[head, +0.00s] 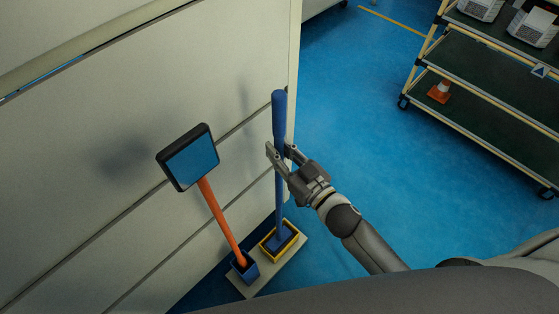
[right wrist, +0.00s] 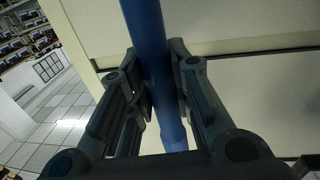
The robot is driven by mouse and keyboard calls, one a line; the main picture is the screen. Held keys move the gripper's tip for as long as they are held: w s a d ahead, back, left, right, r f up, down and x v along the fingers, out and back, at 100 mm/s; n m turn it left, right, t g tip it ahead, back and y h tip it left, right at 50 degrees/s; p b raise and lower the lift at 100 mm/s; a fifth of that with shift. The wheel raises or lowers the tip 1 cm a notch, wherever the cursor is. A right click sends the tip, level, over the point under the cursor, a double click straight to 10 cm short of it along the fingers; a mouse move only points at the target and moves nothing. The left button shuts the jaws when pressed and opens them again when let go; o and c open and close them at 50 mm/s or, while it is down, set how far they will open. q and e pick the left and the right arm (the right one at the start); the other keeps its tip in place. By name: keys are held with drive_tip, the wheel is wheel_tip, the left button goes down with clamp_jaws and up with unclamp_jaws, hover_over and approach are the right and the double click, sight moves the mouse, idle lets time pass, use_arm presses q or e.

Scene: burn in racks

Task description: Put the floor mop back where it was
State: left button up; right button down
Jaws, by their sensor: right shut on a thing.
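The blue floor mop (head: 280,112) stands close to upright in front of the pale panelled wall, near its right edge. Its lower end is at a yellow-rimmed holder (head: 268,253) on a pale base plate (head: 291,261); whether it rests on the holder's bottom I cannot tell. My right gripper (head: 279,153) is shut on the mop's handle, below the thicker top grip. In the right wrist view the blue handle (right wrist: 146,38) runs between the two fingers of the gripper (right wrist: 165,92). My left gripper is not in view.
An orange-handled tool (head: 214,207) with a black-framed blue head leans in a blue cup (head: 245,271) beside the holder. The pale wall (head: 90,170) stands close behind. Open blue floor (head: 360,130) lies between.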

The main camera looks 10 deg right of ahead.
drive_tip(key=shift+f+b, duration=0.35)
drive_tip(key=shift+f, duration=1.45)
drive_tip(key=shift+f, duration=0.15)
drive_tip(key=c, duration=1.3)
unclamp_jaws()
drive_tip(key=shift+f, duration=0.1)
drive_tip(key=b+v, duration=0.1)
drive_tip(key=v, duration=1.1)
